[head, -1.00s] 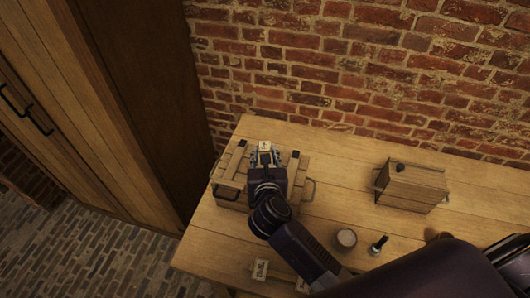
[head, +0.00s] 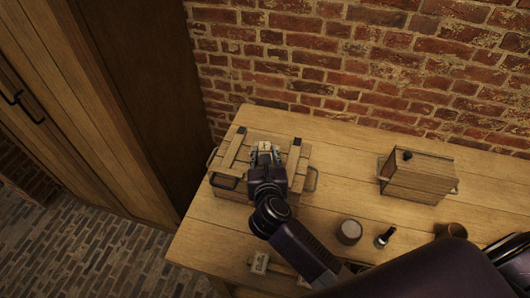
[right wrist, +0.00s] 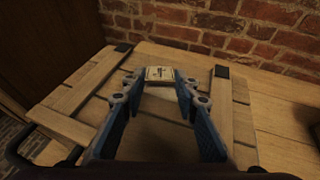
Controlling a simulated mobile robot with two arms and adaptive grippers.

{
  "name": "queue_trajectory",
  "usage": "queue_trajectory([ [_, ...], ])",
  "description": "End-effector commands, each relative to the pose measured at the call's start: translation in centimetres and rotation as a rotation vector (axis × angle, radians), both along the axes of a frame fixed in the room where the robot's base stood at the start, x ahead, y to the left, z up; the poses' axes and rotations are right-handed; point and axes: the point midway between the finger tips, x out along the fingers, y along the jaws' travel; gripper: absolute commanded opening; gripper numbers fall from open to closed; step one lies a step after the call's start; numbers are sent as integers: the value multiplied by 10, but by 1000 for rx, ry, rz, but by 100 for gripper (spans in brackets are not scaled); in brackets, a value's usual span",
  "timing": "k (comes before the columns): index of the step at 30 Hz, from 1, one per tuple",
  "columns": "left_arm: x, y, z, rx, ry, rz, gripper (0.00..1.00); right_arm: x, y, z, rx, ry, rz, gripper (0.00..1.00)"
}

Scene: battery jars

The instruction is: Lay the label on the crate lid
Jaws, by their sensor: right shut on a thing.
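The wooden crate (head: 229,186) stands at the left end of the table, its slatted lid (head: 283,166) on top. The lid also fills much of the right wrist view (right wrist: 88,106), with a raised batten on each side. The label (head: 264,146) is a small pale, printed piece. My right gripper (right wrist: 158,80) is shut on the label (right wrist: 160,73), with a fingertip at each side of it. The label is over the lid between the battens; whether it touches the boards I cannot tell. My left gripper is not in view.
A wooden box (head: 418,178) with handles stands at the right on the table (head: 330,190). A round jar (head: 348,232), a small torch (head: 385,237) and a brown pot (head: 451,230) stand nearer the front. A brick wall (head: 370,60) is behind.

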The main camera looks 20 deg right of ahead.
Motion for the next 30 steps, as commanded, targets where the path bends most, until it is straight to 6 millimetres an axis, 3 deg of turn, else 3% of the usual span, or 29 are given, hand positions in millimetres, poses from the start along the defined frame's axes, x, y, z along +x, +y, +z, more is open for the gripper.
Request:
queue_trajectory([
  [4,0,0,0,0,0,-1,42,0,0,0,0,0,0,21],
  [5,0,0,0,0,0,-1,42,0,0,0,0,0,0,31],
  [10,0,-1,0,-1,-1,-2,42,0,0,0,0,0,0,48],
  [20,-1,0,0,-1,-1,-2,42,-4,2,1,2,1,1,48],
  [23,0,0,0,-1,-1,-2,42,-14,5,4,4,2,2,48],
  [30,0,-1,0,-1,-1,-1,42,-59,17,21,6,3,-1,48],
])
